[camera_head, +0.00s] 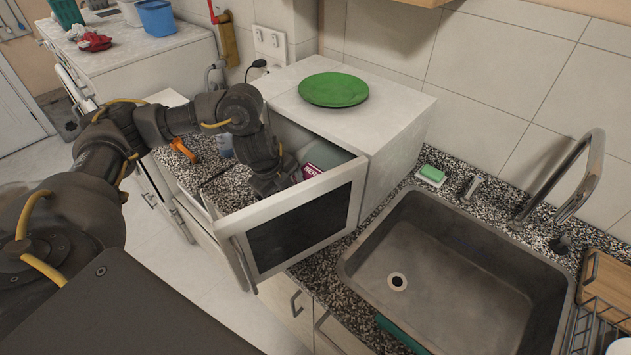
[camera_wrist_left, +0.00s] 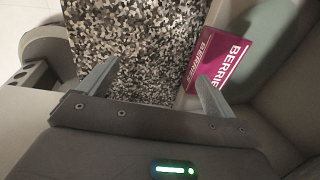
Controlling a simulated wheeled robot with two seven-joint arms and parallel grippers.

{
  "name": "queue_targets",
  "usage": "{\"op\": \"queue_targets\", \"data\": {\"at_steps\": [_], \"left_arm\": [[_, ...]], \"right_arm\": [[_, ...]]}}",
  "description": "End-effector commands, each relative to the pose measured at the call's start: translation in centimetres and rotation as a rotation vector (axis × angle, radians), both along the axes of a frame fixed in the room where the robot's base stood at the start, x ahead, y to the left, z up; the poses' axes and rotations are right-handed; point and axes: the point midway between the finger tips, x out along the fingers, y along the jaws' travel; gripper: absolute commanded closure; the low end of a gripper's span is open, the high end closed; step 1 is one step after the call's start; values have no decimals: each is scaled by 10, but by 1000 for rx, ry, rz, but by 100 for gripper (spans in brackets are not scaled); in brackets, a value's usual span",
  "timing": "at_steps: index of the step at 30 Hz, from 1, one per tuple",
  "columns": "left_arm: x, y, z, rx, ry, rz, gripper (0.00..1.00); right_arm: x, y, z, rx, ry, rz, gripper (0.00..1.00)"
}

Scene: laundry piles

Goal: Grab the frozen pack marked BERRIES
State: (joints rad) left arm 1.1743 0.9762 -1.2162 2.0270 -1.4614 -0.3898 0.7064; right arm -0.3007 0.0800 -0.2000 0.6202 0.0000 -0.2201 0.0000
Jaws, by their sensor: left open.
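The frozen pack marked BERRIES (camera_head: 312,170) is magenta with white lettering. It sits inside the white microwave (camera_head: 400,135), whose door (camera_head: 300,229) stands open. In the left wrist view the pack (camera_wrist_left: 223,62) is at the upper right, just beyond the right finger. My left gripper (camera_wrist_left: 155,76) is open and empty, with speckled countertop showing between its fingers. In the head view the left gripper's wrist is behind the open door, at the microwave's mouth; its fingertips are hidden there. My right gripper is not in view.
A grey-green rounded object (camera_wrist_left: 270,42) lies beside the pack. A green plate (camera_head: 333,89) is on top of the microwave. The sink (camera_head: 455,275) is to the right, with a green sponge (camera_head: 431,173) behind it. An orange item (camera_head: 183,151) lies on the counter left of the microwave.

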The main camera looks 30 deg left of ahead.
Motion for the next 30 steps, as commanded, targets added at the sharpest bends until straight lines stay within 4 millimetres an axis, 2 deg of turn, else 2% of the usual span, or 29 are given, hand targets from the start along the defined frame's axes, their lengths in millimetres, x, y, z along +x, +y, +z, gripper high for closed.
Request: {"op": "queue_targets", "data": {"at_steps": [3, 9, 19, 26, 30], "left_arm": [[24, -7, 1, -3, 0, 2, 10], [52, -14, 1, -2, 1, 0, 10], [65, -17, 1, -2, 0, 0, 10], [99, -26, 3, -3, 0, 1, 10], [102, -26, -18, -2, 3, 1, 10]], "right_arm": [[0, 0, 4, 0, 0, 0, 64], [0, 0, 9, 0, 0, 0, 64], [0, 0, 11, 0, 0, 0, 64], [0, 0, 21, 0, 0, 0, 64], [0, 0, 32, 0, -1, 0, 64]]}}
